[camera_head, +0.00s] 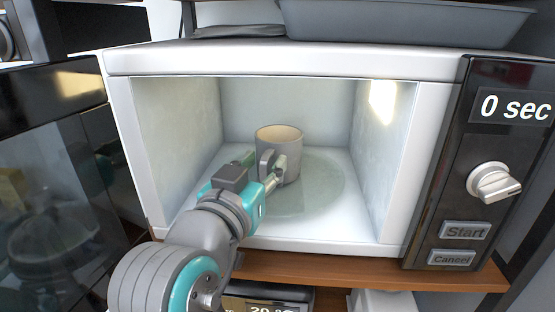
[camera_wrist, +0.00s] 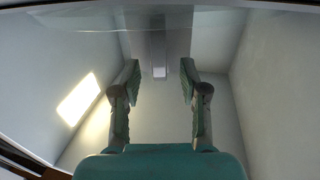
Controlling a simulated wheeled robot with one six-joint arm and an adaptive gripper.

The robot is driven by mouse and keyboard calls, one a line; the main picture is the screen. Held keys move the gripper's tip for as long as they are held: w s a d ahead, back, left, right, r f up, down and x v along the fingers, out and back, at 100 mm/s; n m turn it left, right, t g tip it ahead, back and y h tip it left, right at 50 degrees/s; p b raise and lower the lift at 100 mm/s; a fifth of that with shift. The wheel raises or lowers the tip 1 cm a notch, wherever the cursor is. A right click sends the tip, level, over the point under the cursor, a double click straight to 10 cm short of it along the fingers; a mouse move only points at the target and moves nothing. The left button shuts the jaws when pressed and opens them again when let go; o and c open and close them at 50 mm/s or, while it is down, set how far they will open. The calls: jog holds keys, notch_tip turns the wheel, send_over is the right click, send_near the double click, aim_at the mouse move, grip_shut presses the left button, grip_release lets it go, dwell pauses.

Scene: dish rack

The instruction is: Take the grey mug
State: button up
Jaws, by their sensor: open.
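The grey mug (camera_head: 291,155) stands upright on the round glass plate (camera_head: 318,190) inside the open microwave. Its handle (camera_head: 265,163) points toward my gripper. My gripper (camera_head: 264,164) reaches in from the front left, with its fingers open around the handle side. In the wrist view, the mug (camera_wrist: 144,40) is straight ahead and its handle (camera_wrist: 159,68) lies in line with the gap between my open fingertips (camera_wrist: 160,78). The fingers stand apart from the handle on both sides. The fingers hide part of the mug's lower left in the head view.
The microwave's walls (camera_head: 180,125) enclose the mug, with free room to its right. The open door (camera_head: 55,190) stands at the left. The control panel (camera_head: 488,150) with a knob and buttons is at the right. A grey tray (camera_head: 405,22) lies on top.

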jog(key=shift+w+d, duration=0.1)
jog(key=shift+w, duration=0.3)
grip_shut()
jog(key=shift+r, duration=0.25)
